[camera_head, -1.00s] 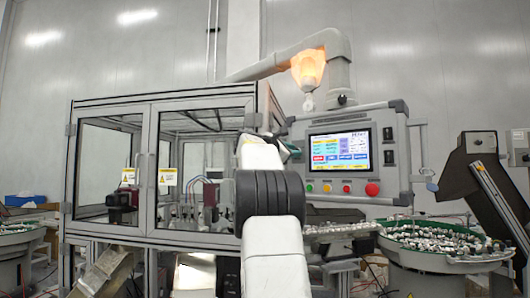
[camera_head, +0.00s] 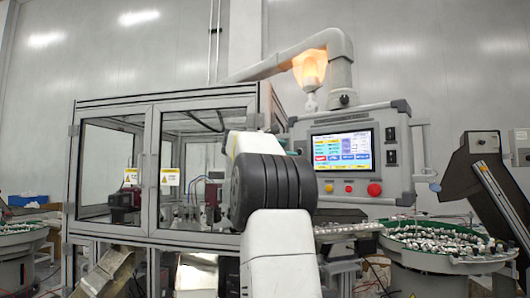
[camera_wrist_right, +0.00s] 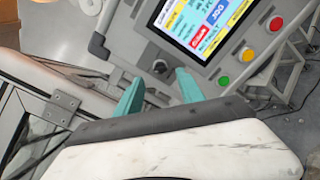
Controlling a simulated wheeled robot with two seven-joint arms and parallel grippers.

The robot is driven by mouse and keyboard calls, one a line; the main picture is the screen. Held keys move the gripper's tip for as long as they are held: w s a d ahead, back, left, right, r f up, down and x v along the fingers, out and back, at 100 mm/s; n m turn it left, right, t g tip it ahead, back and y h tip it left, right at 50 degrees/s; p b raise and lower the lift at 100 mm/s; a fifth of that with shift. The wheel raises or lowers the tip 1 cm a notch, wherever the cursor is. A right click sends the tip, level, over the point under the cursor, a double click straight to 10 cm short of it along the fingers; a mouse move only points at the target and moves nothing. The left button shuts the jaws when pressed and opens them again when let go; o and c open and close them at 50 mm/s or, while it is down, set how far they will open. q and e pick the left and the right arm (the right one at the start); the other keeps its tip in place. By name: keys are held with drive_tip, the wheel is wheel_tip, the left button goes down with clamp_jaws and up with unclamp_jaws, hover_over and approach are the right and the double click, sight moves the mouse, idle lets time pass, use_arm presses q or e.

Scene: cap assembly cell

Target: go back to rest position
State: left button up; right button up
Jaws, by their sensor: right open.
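My right arm rises through the middle of the head view, a white limb with a black ribbed joint. Its gripper is largely hidden behind the arm there. In the right wrist view my right gripper (camera_wrist_right: 158,89) shows two teal fingers spread apart with nothing between them. Beyond the fingers is the control panel (camera_wrist_right: 205,60), with a lit screen and coloured buttons. The panel (camera_head: 398,150) also stands right of my arm in the head view. My left gripper is in neither view.
A glass-doored machine enclosure (camera_head: 153,160) stands behind and left of my arm. A bowl feeder (camera_head: 440,262) full of small parts stands at the right, beside a dark inclined conveyor (camera_head: 495,190). Another bowl feeder (camera_head: 20,245) is at the far left. A glowing lamp (camera_head: 310,70) hangs above.

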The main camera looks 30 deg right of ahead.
drive_tip(key=shift+v, duration=1.15)
drive_tip(key=s+a+f+m+y, duration=0.2)
drive_tip(key=s+a+f+y, duration=0.2)
drive_tip(key=f, duration=0.4)
drive_tip(key=s+a+f+m+y, duration=0.2)
drive_tip(key=s+a+f+y, duration=0.15)
drive_tip(key=f, duration=0.55)
drive_tip(key=s+a+f+m+y, duration=0.4)
drive_tip(key=s+a+f+y, duration=0.1)
drive_tip(key=s+a+f, duration=0.6)
drive_tip(key=s+a+f+m+y, duration=0.5)
drive_tip(key=s+a+f, duration=0.6)
drive_tip(key=a, duration=0.5)
drive_tip(key=shift+s+g+y, duration=0.4)
drive_tip(key=shift+s+y, duration=0.25)
drive_tip(key=shift+f, duration=0.15)
drive_tip(key=shift+c, duration=1.1)
drive_tip(key=shift+d, duration=0.2)
